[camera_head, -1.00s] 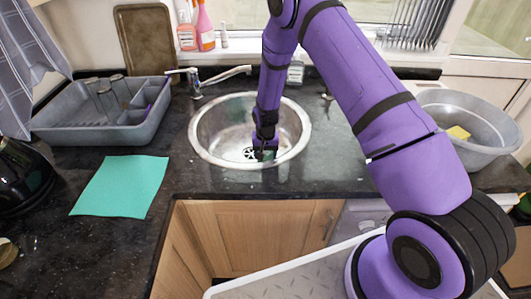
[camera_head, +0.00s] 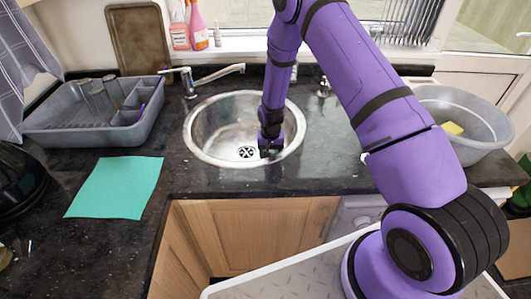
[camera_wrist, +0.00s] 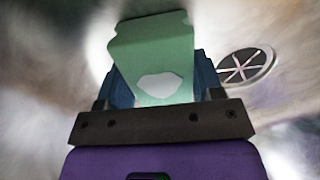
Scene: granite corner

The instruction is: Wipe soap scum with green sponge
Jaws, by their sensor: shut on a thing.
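My gripper (camera_head: 270,146) is down inside the round steel sink (camera_head: 212,132), right of the drain (camera_head: 247,153). The wrist view shows the green sponge (camera_wrist: 155,50) between the blue fingers of my gripper (camera_wrist: 160,82), which is shut on it. The drain also shows in the wrist view (camera_wrist: 245,66), right of the sponge. A pale patch (camera_wrist: 160,86) lies over the sponge's near face; I cannot tell what it is. The sponge is barely visible in the head view. I cannot make out soap scum for certain, and whether the sponge touches the steel is unclear.
A grey dish rack (camera_head: 95,135) with glasses and a teal cloth (camera_head: 115,188) are on the left. The faucet (camera_head: 218,75) stands behind the sink. A grey tub (camera_head: 480,140) holding a yellow sponge (camera_head: 453,128) is at the right. Spray bottles (camera_head: 197,25) stand behind.

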